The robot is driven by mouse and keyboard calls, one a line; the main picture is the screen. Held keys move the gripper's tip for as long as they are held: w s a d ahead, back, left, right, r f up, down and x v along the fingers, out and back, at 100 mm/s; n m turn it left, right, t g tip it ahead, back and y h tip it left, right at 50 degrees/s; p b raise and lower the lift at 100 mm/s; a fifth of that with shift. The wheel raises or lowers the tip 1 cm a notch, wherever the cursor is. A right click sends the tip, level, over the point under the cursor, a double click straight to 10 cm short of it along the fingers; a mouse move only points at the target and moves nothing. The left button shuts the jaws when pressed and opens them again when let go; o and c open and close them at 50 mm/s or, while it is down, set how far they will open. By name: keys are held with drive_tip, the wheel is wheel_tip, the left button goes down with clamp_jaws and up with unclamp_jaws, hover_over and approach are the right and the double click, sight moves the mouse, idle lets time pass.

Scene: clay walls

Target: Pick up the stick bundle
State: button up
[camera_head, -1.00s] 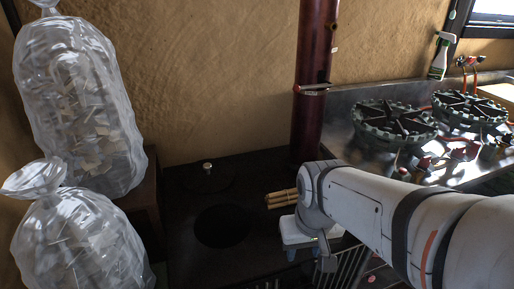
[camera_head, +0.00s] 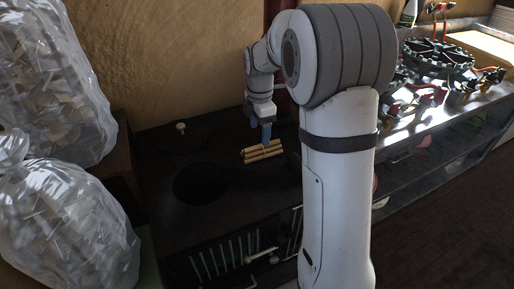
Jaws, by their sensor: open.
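The stick bundle (camera_head: 258,154) is a small stack of tan sticks lying on the dark stove top, right of a round dark opening. My gripper (camera_head: 267,143) points down at the right part of the bundle, with blue fingers at or just above the sticks. The jaws are open. The far finger and the exact gap to the sticks are too small to make out. My white arm hides part of the stove's right side.
The stove top (camera_head: 160,165) has a round opening (camera_head: 201,184) and a small knob (camera_head: 181,128). Clear bags (camera_head: 55,80) of scraps stand at the left. A metal counter (camera_head: 455,100) with gas burners (camera_head: 437,54) is at the right. A dark red pipe rises behind my arm.

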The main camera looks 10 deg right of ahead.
sight(259, 145)
wheel_tip(259, 145, down, 8)
drive_tip(key=shift+s+r+b, duration=0.15)
drive_tip(key=shift+b, duration=1.05)
drive_tip(key=shift+c, duration=0.3)
drive_tip(key=c, duration=1)
drive_tip(key=shift+c, duration=0.2)
drive_tip(key=shift+r, duration=0.15)
